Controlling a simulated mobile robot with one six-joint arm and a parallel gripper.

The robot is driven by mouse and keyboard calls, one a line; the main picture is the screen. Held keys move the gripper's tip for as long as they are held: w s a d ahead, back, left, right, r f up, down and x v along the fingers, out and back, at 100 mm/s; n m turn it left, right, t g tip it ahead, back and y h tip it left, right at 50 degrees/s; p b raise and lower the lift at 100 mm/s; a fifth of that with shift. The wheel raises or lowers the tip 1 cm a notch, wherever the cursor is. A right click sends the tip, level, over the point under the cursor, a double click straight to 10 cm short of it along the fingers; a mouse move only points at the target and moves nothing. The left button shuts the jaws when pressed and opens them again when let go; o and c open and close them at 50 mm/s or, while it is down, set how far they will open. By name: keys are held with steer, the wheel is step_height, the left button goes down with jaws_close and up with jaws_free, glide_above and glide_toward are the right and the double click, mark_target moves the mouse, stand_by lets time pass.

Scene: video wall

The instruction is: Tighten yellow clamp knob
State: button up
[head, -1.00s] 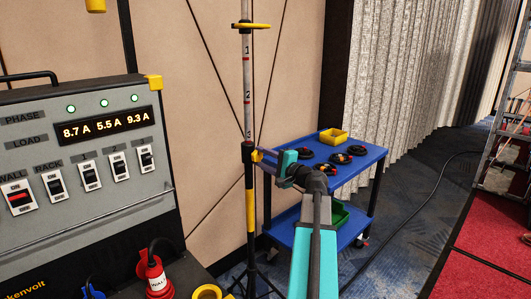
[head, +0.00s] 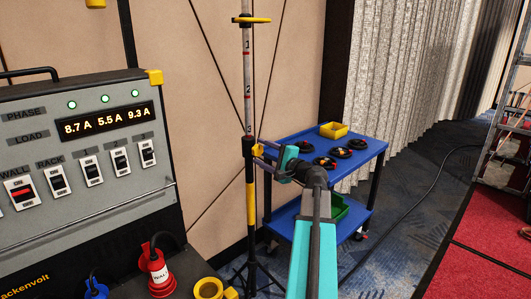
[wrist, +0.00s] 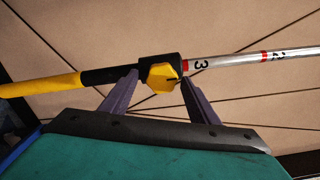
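The yellow clamp knob (head: 257,150) sits on the black collar (head: 249,147) of an upright pole, just below the red mark by the number 3. In the wrist view the knob (wrist: 161,76) shows large and faceted, with a dark mark on its right side. My gripper (head: 266,151) is at the knob, reaching in from the right. In the wrist view its two grey fingers (wrist: 160,77) stand apart, one on each side of the knob. A gap shows at the left finger; the right fingertip is very close to the knob, and I cannot tell whether it touches.
A control box (head: 80,140) with lit readouts and switches stands at the left. A blue cart (head: 365,150) with black coils and a yellow bin (head: 333,130) is behind my arm. A ladder (head: 505,130) and red platform (head: 490,240) are at the right. A cable crosses the carpet.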

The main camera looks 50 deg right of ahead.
steer(key=shift+s, duration=0.1)
steer(key=s+a, duration=0.1)
steer(key=s, duration=1.2)
steer(key=shift+s+b, duration=0.3)
steer(key=shift+b, duration=0.1)
